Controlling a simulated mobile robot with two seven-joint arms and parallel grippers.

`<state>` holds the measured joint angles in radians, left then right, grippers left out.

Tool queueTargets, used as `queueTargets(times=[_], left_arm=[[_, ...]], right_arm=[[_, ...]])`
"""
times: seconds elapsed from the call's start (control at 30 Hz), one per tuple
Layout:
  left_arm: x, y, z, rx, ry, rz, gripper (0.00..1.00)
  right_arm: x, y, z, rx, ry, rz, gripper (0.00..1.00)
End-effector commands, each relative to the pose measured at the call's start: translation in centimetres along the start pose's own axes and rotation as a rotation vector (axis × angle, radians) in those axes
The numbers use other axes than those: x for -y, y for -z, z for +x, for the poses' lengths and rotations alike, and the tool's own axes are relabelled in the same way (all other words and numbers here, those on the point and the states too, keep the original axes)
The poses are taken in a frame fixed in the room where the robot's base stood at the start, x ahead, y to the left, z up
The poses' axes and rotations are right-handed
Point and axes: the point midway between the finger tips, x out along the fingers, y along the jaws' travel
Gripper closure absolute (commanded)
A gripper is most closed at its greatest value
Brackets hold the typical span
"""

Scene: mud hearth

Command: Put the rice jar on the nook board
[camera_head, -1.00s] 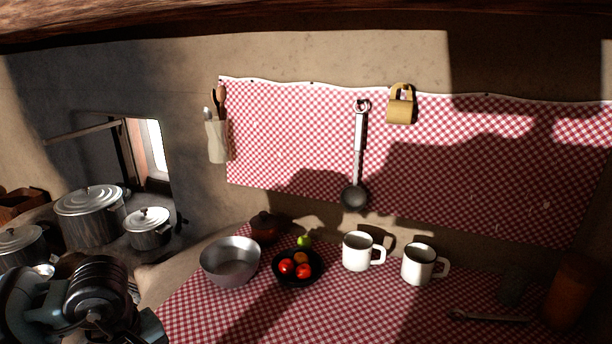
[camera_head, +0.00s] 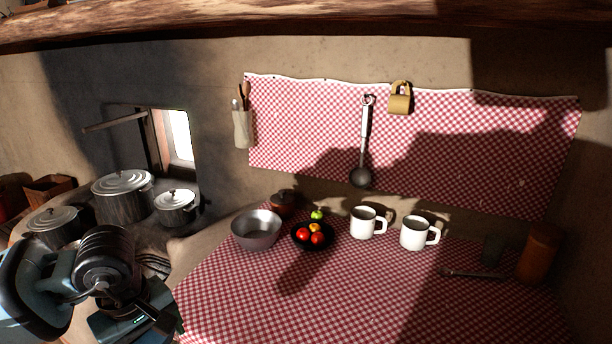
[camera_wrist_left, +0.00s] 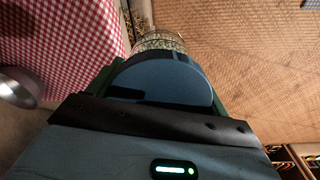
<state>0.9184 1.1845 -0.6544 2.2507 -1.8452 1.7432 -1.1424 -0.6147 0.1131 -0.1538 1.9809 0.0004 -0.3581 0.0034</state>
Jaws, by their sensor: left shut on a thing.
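My left gripper (camera_wrist_left: 162,88) is shut on the rice jar in the left wrist view. The jar's wide blue-grey lid (camera_wrist_left: 165,76) fills the space between the fingers, and a strip of its pale, speckled body (camera_wrist_left: 160,42) shows beyond the lid. In the head view my left gripper (camera_head: 140,318) is at the lower left, beside the table's left edge; I cannot make out the jar there. No nook board can be made out in either view. My right gripper is not in view.
A checked table (camera_head: 350,300) holds a metal bowl (camera_head: 256,232), a dark bowl of fruit (camera_head: 313,240), two white mugs (camera_head: 366,222) and a brown cylinder (camera_head: 538,254). Lidded pots (camera_head: 122,198) stand at left below a small window (camera_head: 181,138). The table's front middle is clear.

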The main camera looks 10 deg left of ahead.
Motion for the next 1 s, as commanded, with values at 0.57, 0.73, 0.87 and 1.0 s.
queueTargets(times=[0.57, 0.73, 0.87, 1.0], left_arm=[[-2.2, -2.3, -1.4, 0.022, -0.045, 0.261, 0.56], [-4.2, -5.3, -0.2, 0.055, -0.058, 0.582, 0.56], [-5.5, -7.5, 0.4, 0.07, -0.07, 0.81, 0.56], [-6.5, -9.2, 0.8, 0.079, -0.078, 0.991, 0.56]], right_arm=[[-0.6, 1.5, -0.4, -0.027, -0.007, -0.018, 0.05], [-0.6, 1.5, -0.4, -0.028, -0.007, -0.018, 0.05], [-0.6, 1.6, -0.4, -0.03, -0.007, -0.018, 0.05], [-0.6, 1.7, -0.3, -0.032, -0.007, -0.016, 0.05]])
